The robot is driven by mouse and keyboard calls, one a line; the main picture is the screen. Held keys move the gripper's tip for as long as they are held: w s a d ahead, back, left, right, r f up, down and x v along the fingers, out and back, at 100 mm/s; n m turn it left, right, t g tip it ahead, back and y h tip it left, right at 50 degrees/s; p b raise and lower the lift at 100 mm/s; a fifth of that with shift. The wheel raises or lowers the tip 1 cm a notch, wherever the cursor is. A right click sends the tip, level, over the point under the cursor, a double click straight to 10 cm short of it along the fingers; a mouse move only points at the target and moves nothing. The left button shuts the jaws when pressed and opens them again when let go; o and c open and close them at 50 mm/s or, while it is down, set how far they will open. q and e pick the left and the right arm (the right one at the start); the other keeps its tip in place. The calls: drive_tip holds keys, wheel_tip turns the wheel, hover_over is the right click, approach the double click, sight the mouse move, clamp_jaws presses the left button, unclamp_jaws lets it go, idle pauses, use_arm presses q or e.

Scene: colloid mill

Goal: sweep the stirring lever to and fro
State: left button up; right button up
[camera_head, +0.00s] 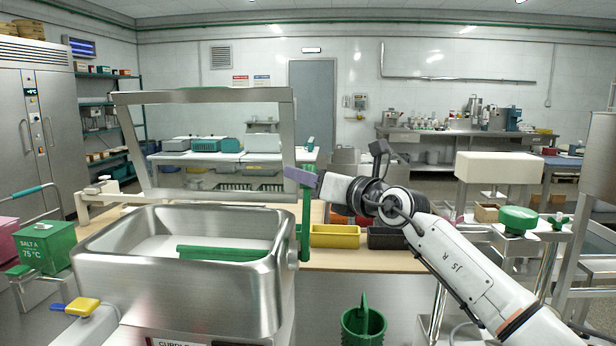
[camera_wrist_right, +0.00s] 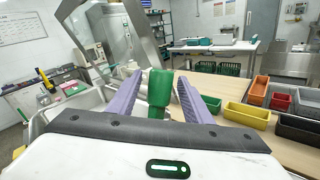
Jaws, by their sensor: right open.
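The stirring lever (camera_head: 306,222) is a green upright handle at the right side of the steel tank (camera_head: 180,285). In the right wrist view the lever's green grip (camera_wrist_right: 160,88) stands between the purple fingers. A green bar (camera_head: 222,253) lies across the inside of the tank. My right gripper (camera_head: 302,178) is at the upper part of the lever, coming in from the right. It is open, with a finger on either side of the grip and gaps visible. My left gripper is not in view.
A steel frame (camera_head: 203,97) rises behind the tank. A yellow bin (camera_head: 335,237) and other small bins stand on the wooden table (camera_head: 365,262) behind the lever. A green cup-shaped holder (camera_head: 363,325) is below right. A yellow-and-blue handle (camera_head: 82,306) is at front left.

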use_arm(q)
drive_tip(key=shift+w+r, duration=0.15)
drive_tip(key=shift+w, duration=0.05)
use_arm(e)
drive_tip(key=shift+c, duration=0.5)
clamp_jaws()
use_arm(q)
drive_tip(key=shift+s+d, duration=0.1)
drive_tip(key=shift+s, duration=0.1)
